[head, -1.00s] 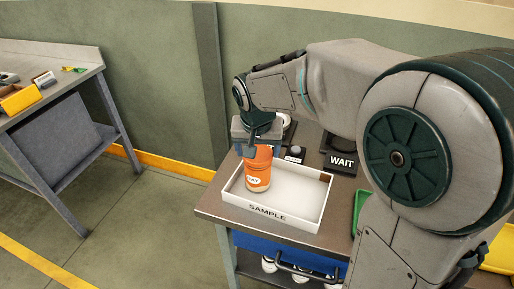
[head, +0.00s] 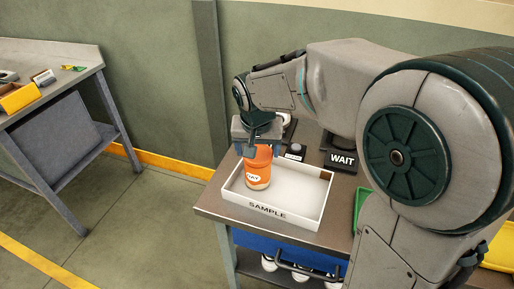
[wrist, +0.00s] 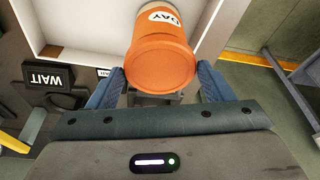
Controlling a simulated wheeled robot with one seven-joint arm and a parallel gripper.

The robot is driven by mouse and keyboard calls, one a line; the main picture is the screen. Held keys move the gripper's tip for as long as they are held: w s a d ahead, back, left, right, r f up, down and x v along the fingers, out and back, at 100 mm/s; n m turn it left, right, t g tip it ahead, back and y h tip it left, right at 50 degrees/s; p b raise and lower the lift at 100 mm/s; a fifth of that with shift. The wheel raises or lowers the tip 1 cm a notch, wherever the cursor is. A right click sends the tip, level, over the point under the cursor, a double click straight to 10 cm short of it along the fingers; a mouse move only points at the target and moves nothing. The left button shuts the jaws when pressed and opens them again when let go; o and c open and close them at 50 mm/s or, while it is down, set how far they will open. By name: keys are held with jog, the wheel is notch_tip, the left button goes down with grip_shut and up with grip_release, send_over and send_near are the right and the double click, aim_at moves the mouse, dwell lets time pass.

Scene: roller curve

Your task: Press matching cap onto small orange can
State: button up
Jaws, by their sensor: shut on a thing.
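An orange can (head: 258,172) with a white DAY label is at the left end of the white SAMPLE tray (head: 267,212). It also shows in the wrist view (wrist: 160,60), with its orange round end toward the camera. My gripper (head: 258,145) comes from above and is shut on the upper part of the can. In the wrist view, the two blue fingers (wrist: 160,88) lie on either side of the orange end. I cannot tell a separate cap from the can body, nor whether the can's base touches the tray floor.
A green bin (head: 361,206) is at the right edge. Another workbench (head: 60,105) stands far left.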

jog(key=shift+f, duration=0.1)
jog(key=o, duration=1)
jog(key=shift+o, duration=0.2)
jog(key=shift+r, duration=0.2)
jog(key=shift+r+p, duration=1)
jog(key=shift+r, duration=0.35)
jog(key=shift+r, duration=0.1)
notch_tip(320, 180, up, 7)
jog(key=p, duration=0.5)
